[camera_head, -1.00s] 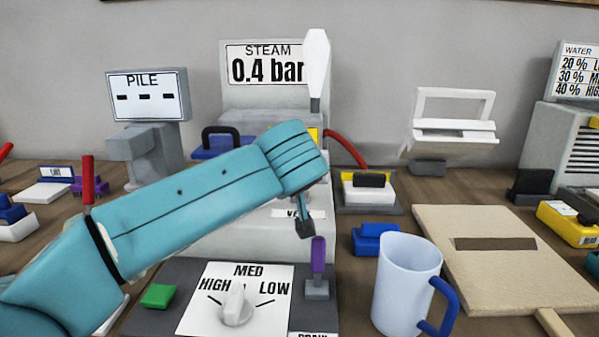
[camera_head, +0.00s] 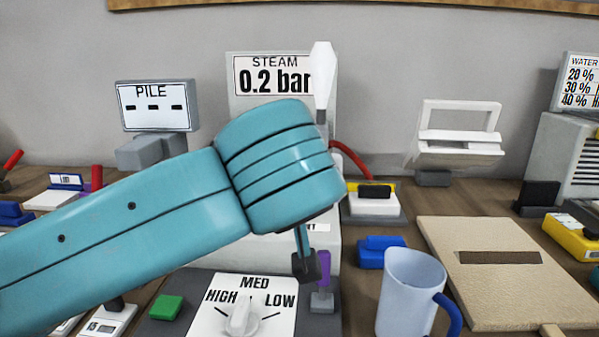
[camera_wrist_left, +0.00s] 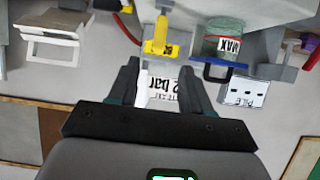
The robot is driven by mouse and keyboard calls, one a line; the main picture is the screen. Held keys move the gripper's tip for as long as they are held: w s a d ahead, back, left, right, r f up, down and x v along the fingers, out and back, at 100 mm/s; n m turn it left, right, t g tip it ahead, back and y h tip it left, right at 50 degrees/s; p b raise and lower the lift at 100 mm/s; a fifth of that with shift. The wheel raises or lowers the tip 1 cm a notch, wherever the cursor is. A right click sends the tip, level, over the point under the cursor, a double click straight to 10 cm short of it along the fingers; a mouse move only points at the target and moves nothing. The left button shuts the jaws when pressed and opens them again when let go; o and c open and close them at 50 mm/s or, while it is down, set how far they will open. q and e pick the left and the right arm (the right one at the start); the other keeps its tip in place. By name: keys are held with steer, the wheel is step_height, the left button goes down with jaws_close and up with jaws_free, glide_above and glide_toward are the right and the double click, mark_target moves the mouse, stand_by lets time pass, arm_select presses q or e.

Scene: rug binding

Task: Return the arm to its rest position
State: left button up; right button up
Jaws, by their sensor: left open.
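My left arm comes in from the left in the head view and crosses in front of the steam machine. Its gripper (camera_head: 304,266) hangs down near the purple lever (camera_head: 323,268), partly hidden by the wrist. In the left wrist view the two fingers (camera_wrist_left: 158,85) are apart with nothing held between them. The steam display (camera_head: 271,75) reads 0.2 bar, and part of it shows beyond the fingers in the wrist view (camera_wrist_left: 158,88). My right gripper is in neither view.
A dial panel (camera_head: 213,317) with a white knob lies below the arm. A mug (camera_head: 408,290) with a blue handle stands right of the purple lever. A beige slotted board (camera_head: 500,287) lies farther right. The PILE display (camera_head: 153,107) stands behind the arm.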

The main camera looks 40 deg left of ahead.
arm_select(q)
steer(key=shift+v, duration=1.15)
